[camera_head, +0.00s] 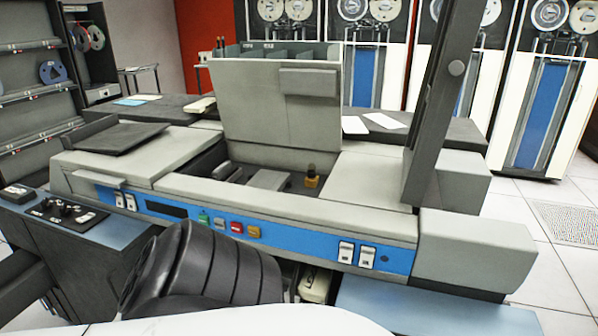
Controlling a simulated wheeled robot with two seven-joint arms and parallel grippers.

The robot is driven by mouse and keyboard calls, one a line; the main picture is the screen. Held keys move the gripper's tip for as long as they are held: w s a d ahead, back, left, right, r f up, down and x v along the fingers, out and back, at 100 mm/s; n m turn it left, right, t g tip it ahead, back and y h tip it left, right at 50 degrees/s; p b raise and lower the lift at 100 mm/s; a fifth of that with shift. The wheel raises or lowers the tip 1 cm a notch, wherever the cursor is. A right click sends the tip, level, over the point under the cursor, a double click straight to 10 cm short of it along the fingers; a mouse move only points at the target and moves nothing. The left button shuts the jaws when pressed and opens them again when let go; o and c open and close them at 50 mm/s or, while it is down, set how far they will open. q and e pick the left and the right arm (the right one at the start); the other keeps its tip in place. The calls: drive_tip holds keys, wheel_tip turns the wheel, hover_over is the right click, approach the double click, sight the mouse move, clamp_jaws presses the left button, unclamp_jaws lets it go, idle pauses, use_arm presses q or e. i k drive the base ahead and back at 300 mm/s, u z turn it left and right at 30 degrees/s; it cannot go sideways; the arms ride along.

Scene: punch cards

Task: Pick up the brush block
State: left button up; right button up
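A small amber block with a dark knob-like top (311,177) stands upright in the open recess of the grey card machine (385,205). It looks like the brush block, but it is too small to be sure. A grey block (270,180) lies to its left in the same recess. Neither of my grippers can be made out in this view, and nothing is touching the amber block.
A tall grey hopper (285,125) rises behind the recess, and a dark upright panel (435,115) stands to its right. Coloured buttons (236,227) line the blue front strip. A black ribbed shape (205,270) is in front of the machine. Open floor (560,270) lies at right.

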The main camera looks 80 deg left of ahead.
sight(225, 171)
drive_tip(key=i, duration=0.15)
drive_tip(key=u, duration=3.55)
